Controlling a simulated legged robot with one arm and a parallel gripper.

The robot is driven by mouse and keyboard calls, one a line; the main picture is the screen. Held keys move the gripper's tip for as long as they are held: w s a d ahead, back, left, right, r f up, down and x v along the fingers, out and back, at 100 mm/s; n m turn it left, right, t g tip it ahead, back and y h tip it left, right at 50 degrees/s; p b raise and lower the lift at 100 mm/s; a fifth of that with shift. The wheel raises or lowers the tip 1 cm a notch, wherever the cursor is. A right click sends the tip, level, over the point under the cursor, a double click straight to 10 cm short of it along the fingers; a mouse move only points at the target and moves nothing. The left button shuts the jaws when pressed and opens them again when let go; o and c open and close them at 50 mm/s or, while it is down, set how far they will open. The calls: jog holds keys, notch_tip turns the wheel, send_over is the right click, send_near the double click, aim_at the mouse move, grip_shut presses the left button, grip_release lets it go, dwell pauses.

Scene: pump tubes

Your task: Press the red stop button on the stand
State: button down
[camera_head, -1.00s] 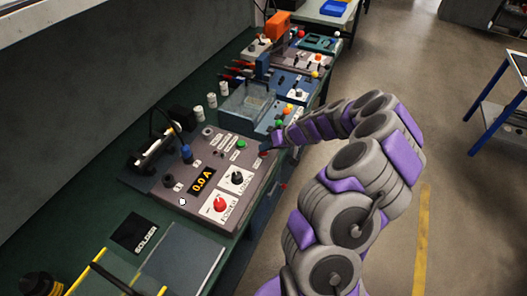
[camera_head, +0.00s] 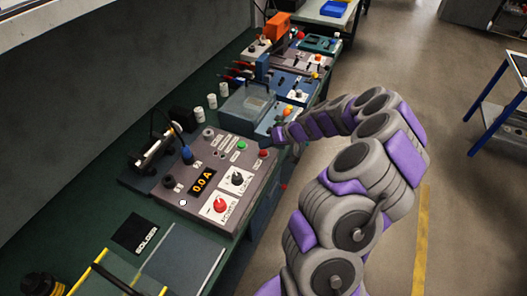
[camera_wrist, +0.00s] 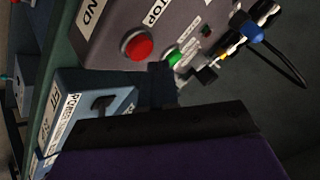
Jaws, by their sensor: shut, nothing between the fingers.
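The stand is a grey sloped panel (camera_head: 205,168) with a 0.0 A display and knobs. Its round red stop button (camera_head: 263,153) sits at the panel's right edge, beside a green button (camera_head: 241,146). My gripper (camera_head: 279,135) is shut and empty, just up and right of the red button in the head view. In the wrist view its dark fingers (camera_wrist: 163,80) show below the buttons. It appears clear of the red button.
Other devices line the bench farther back. A black solder mat (camera_head: 135,232) lies in front. The floor right of the bench is open.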

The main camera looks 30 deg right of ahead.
aim_at(266, 152)
jog(key=shift+r+p, duration=0.8)
jog(key=shift+r, duration=1.7)
jog(key=s+a+r+n+g, duration=0.1)
jog(key=s+a+r+g, duration=0.1)
jog(key=s+a+r, duration=0.35)
jog(key=s+a+r+n+g, duration=0.1)
jog(key=s+a+r, duration=0.15)
jog(key=a, duration=0.55)
jog(key=s+a+r+n+g, duration=0.1)
jog(key=s+a+r+g, duration=0.1)
jog(key=s+a+r, duration=0.3)
jog(key=s+d+m+g+h, duration=0.1)
jog(key=s+h, duration=0.5)
jog(key=s, duration=2)
jog(key=shift+d+f+m+g, duration=0.2)
jog(key=shift+m+g, duration=0.7)
jog(key=shift+g, duration=0.3)
